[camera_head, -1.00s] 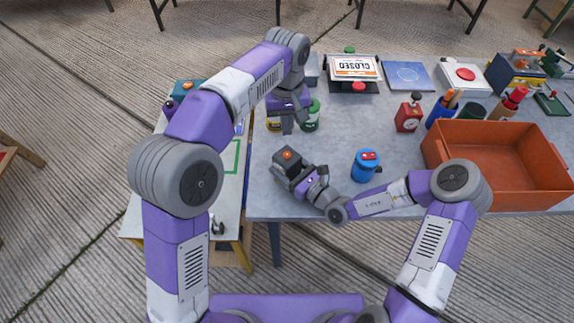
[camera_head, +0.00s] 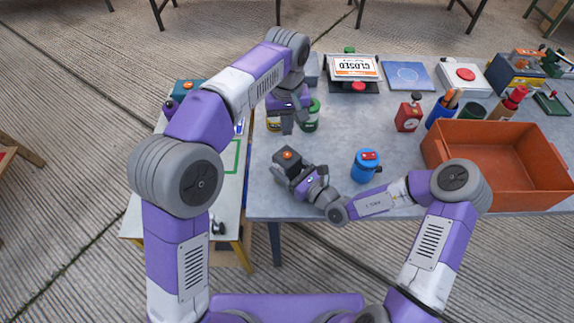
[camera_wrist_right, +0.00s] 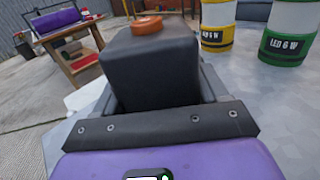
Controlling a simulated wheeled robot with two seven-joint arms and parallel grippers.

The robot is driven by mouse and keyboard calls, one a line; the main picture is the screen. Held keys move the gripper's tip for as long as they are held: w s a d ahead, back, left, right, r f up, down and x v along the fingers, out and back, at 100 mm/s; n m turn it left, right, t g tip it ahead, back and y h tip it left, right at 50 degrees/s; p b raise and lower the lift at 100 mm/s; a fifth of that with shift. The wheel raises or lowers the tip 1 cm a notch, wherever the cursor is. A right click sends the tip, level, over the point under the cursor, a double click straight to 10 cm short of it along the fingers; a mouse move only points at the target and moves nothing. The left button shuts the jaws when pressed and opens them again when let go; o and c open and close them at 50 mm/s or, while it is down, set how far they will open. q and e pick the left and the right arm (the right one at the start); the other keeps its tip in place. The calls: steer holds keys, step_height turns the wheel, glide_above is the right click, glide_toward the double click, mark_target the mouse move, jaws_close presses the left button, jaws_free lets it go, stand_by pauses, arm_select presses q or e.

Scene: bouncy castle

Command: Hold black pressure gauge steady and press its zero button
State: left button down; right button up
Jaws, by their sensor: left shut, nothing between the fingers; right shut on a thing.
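The black pressure gauge (camera_head: 284,164) is a dark block with an orange button (camera_head: 287,155) on its top face. It stands near the front left of the grey table, button up. My right gripper (camera_head: 292,168) is shut on it from the front right. In the right wrist view the gauge (camera_wrist_right: 152,72) sits between the fingers, its orange button (camera_wrist_right: 147,25) uncovered on top. My left gripper (camera_head: 288,130) is shut and empty, pointing down a little behind the gauge in the head view, apart from the button. The gauge's dial face is not visible.
Yellow (camera_head: 273,123) and green (camera_head: 311,118) labelled containers stand behind the left gripper. A blue gauge-like device (camera_head: 364,168) stands right of the right gripper, near my forearm. A red device (camera_head: 408,115) and an orange bin (camera_head: 485,185) are further right. The table's middle is clear.

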mark_target(289, 157)
stand_by(0.3)
arm_select(q)
steer(key=shift+s+d+f+m+t+y, duration=0.15)
steer(key=shift+f+m+t+y, duration=1.1)
steer(key=shift+m, duration=2.1)
steer(key=shift+s+f+m+t+y, duration=0.1)
steer(key=shift+f+m+t+y, duration=1.05)
steer(key=shift+m, duration=2.25)
steer(key=shift+s+d+f+m+t+y, duration=0.15)
steer(key=shift+f+m+t+y, duration=1.1)
steer(key=shift+m, duration=2.1)
steer(key=shift+f+g+h, duration=0.25)
steer(key=shift+f+h, duration=0.25)
steer(key=shift+h, duration=0.05)
